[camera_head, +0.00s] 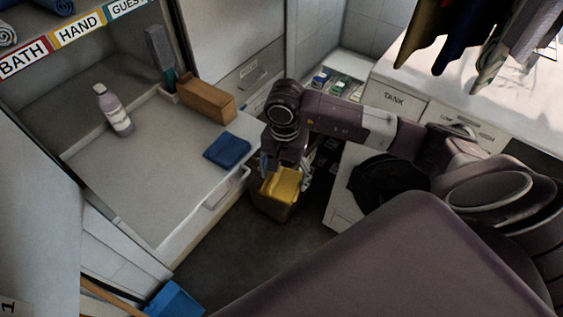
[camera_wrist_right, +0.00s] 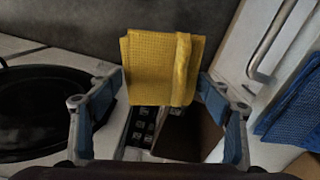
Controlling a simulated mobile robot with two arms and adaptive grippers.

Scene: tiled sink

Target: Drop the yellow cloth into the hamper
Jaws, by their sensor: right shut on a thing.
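The yellow cloth (camera_head: 282,186) hangs folded between the fingers of my right gripper (camera_head: 285,176). In the right wrist view the cloth (camera_wrist_right: 158,65) spans the space between the two blue-padded fingers (camera_wrist_right: 159,98). The gripper is shut on it and points down. A tan open-topped box, which looks like the hamper (camera_head: 268,208), stands on the floor directly below. In the right wrist view its dark brown inside (camera_wrist_right: 200,132) shows under the cloth. The cloth and gripper hide most of its opening. My left gripper is not in view.
A counter (camera_head: 150,180) on the left holds a folded blue cloth (camera_head: 227,150), a bottle (camera_head: 115,112) and a wooden box (camera_head: 206,101). A drawer handle (camera_head: 227,188) juts out near the gripper. A black round basin (camera_wrist_right: 45,108) lies on the other side. Garments hang at upper right.

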